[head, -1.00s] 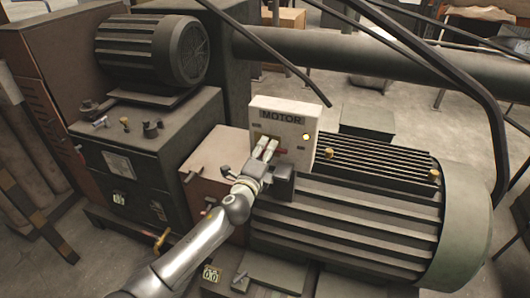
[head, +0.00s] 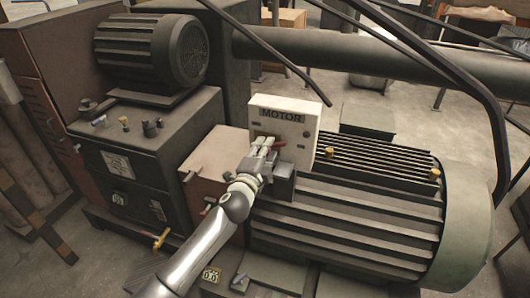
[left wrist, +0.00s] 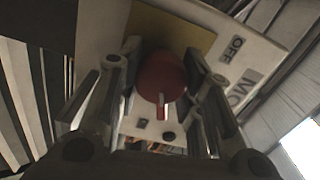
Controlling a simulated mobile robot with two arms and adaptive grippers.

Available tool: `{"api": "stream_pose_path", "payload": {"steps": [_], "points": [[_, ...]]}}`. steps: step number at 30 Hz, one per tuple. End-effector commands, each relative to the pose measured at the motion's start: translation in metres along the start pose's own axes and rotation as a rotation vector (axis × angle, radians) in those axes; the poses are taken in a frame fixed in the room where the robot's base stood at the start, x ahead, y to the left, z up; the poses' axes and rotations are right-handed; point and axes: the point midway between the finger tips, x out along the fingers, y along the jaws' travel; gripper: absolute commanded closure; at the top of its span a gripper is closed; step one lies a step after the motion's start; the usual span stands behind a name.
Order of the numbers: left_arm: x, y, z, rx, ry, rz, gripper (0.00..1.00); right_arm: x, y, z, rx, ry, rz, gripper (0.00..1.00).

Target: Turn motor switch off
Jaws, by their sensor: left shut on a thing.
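The white motor control box (head: 300,111), labelled MOTOR, stands upright beside the large ribbed motor. Its red rotary switch (head: 280,145) shows partly behind my left gripper (head: 266,143). In the left wrist view the round red switch (left wrist: 160,72) lies between the two fingers of my left gripper (left wrist: 161,90), which is shut on it. A pale pointer mark on the switch points down in that picture. An OFF label (left wrist: 236,46) is on the panel at the upper right of the switch. The round indicator lamp (head: 306,135) on the box is dark. My right gripper is not in view.
The large ribbed motor (head: 345,215) lies right of the arm. A grey cabinet (head: 150,150) with levers and a smaller motor (head: 155,50) stands at left. A thick pipe (head: 370,60) and curved bars cross behind and above the box.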

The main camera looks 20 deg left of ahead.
Motion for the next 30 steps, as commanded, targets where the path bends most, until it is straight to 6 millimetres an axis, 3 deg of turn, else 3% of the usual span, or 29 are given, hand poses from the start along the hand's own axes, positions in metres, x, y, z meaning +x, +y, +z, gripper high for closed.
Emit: {"api": "stream_pose_path", "payload": {"steps": [30], "points": [[-0.0004,-0.0022,0.0019,-0.947,-0.003,0.003,0.90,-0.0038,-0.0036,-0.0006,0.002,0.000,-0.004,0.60]]}}
